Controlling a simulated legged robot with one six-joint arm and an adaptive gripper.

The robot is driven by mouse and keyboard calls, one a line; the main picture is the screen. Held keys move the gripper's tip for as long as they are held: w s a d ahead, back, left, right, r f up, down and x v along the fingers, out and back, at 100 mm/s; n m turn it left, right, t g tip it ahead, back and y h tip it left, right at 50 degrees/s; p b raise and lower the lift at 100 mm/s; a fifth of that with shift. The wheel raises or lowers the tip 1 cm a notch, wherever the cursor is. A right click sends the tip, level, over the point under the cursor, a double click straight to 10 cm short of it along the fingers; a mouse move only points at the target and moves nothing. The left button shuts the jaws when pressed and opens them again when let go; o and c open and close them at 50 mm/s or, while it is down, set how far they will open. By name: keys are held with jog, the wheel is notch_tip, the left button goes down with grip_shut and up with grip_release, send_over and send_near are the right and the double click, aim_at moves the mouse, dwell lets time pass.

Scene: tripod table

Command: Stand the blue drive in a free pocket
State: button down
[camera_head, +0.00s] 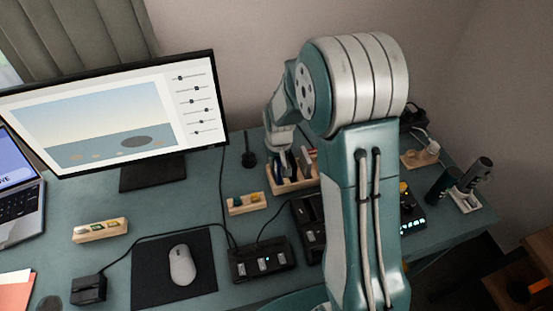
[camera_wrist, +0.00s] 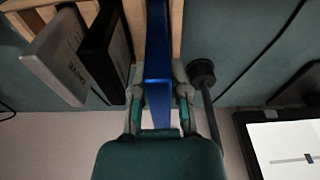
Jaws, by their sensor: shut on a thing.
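My gripper (camera_wrist: 158,90) is shut on the blue drive (camera_wrist: 157,50), with one finger on each side of it. The drive is on edge, lined up with the wooden rack (camera_wrist: 176,28), beside its right end in the wrist view. Its far edge runs out of the top of the picture, so I cannot tell how deep it sits in a pocket. A black drive (camera_wrist: 106,50) and a grey drive (camera_wrist: 62,55) stand in the rack to its left. In the head view my gripper (camera_head: 283,158) is over the left part of the rack (camera_head: 292,186).
A black stand with a round end (camera_wrist: 203,72) is close to the right finger. The monitor (camera_head: 110,110) is left of the rack. A small wooden tray (camera_head: 247,203) and black boxes (camera_head: 262,262) are in front. My arm hides part of the desk.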

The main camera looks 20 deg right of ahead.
jog(key=shift+f, duration=1.15)
jog(key=c, duration=0.5)
grip_release()
jog(key=shift+c, duration=0.2)
jog(key=r, duration=0.4)
jog(key=s+r, duration=0.1)
jog(key=r, duration=0.6)
jog(key=shift+s+r, duration=0.2)
jog(key=shift+r, duration=0.2)
jog(key=shift+s+r, duration=0.1)
jog(key=shift+r, duration=0.05)
jog(key=s+r+t, duration=0.2)
jog(key=s+r, duration=0.5)
jog(key=s, duration=0.4)
jog(key=s+r+t, duration=0.2)
jog(key=s+r, duration=0.5)
jog(key=s, duration=0.5)
jog(key=shift+r, duration=0.25)
